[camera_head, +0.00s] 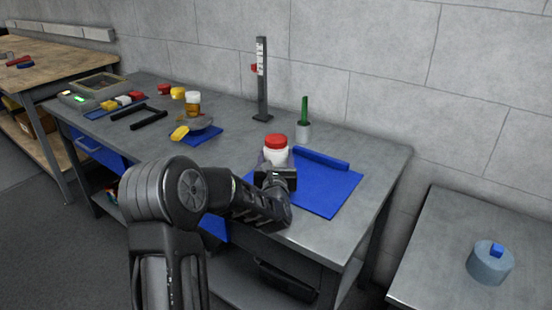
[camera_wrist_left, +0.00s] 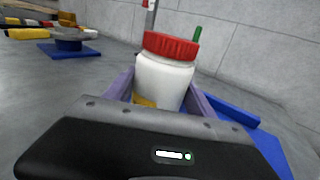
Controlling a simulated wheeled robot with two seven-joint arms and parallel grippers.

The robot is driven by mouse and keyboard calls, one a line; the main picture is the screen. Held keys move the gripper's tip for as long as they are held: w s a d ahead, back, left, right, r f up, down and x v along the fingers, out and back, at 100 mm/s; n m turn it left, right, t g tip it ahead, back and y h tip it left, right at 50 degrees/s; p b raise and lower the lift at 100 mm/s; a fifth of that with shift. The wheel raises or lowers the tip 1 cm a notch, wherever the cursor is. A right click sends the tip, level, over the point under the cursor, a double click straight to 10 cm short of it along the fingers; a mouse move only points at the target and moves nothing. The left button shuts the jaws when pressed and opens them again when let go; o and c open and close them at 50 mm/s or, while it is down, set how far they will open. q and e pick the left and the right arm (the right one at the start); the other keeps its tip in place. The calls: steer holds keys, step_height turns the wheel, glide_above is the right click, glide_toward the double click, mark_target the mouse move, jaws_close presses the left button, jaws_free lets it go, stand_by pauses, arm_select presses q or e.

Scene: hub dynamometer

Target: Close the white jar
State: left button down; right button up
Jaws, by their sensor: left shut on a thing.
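The white jar (camera_head: 276,156) stands upright at the left part of the blue mat. A red lid (camera_head: 276,140) sits on top of it; I cannot tell whether it is screwed tight. In the left wrist view the jar (camera_wrist_left: 163,80) and the red lid (camera_wrist_left: 171,46) show up close. My left gripper (camera_head: 275,163) is shut on the jar's white body, with one purple finger on each side, below the lid. The jar's base is hidden behind my gripper. My right gripper is not in view.
The blue mat (camera_head: 335,197) has a rolled edge at its back. A grey holder with a green stick (camera_head: 304,131) and a tall gauge stand (camera_head: 262,85) are behind the jar. A side table (camera_head: 450,245) is at right.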

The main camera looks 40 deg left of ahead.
arm_select(q)
steer(key=c, duration=0.8)
jaws_free()
steer(key=shift+f, duration=0.1)
steer(key=o, duration=0.5)
steer(key=b+v, duration=0.1)
steer(key=v, duration=1.1)
steer(key=shift+b, duration=0.3)
